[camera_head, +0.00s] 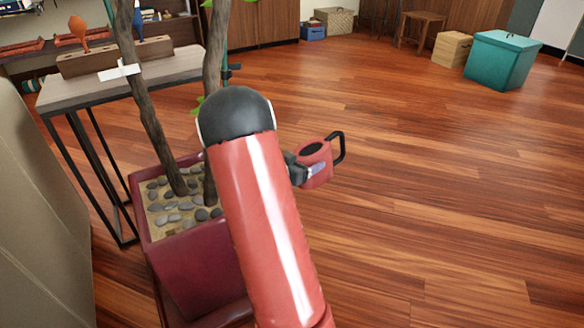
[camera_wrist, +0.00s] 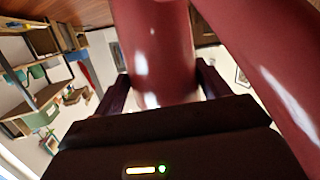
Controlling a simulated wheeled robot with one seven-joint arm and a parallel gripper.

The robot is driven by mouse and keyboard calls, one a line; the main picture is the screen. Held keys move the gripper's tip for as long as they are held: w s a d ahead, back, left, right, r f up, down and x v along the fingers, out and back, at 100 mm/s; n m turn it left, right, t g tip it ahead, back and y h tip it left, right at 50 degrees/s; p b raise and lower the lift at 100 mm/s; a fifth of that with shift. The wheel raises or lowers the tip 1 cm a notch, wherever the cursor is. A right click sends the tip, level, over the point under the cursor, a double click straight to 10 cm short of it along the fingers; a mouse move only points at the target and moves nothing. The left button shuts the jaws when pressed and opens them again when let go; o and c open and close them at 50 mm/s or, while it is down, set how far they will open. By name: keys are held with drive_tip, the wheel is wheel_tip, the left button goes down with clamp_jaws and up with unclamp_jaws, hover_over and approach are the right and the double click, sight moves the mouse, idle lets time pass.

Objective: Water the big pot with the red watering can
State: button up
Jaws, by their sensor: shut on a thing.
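The big pot (camera_head: 195,268) is a square dark red planter at the lower left of the head view. It holds pebbles (camera_head: 172,212) and two tree trunks. The red watering can (camera_head: 318,172), with a black handle (camera_head: 339,147), is held in the air to the right of the pot's rim. My gripper (camera_head: 299,170) is shut on its side, partly hidden behind my red arm. In the wrist view, the can's glossy red body (camera_wrist: 158,45) fills the space between the fingers. I cannot tell where its spout points, nor see any water.
A narrow table (camera_head: 165,72) with a wooden box (camera_head: 110,58) stands behind the pot. A beige piece of furniture (camera_head: 40,220) is close at the left. A teal box (camera_head: 500,62) and a stool (camera_head: 420,27) are far right. The wooden floor at right is clear.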

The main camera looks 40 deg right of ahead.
sight(305, 154)
drive_tip(key=shift+r, duration=0.2)
idle(0.5)
drive_tip(key=shift+r+h, duration=0.4)
drive_tip(key=shift+r, duration=0.15)
drive_tip(key=shift+r, duration=0.1)
drive_tip(key=shift+r+h, duration=0.3)
drive_tip(key=shift+r, duration=0.25)
drive_tip(key=shift+r, duration=0.1)
drive_tip(key=shift+a+r+n+h, duration=0.1)
drive_tip(key=shift+r+n+h, duration=0.25)
drive_tip(key=shift+r, duration=0.25)
drive_tip(key=shift+a+r+h, duration=0.1)
drive_tip(key=shift+r+h, duration=0.25)
drive_tip(key=shift+r, duration=0.15)
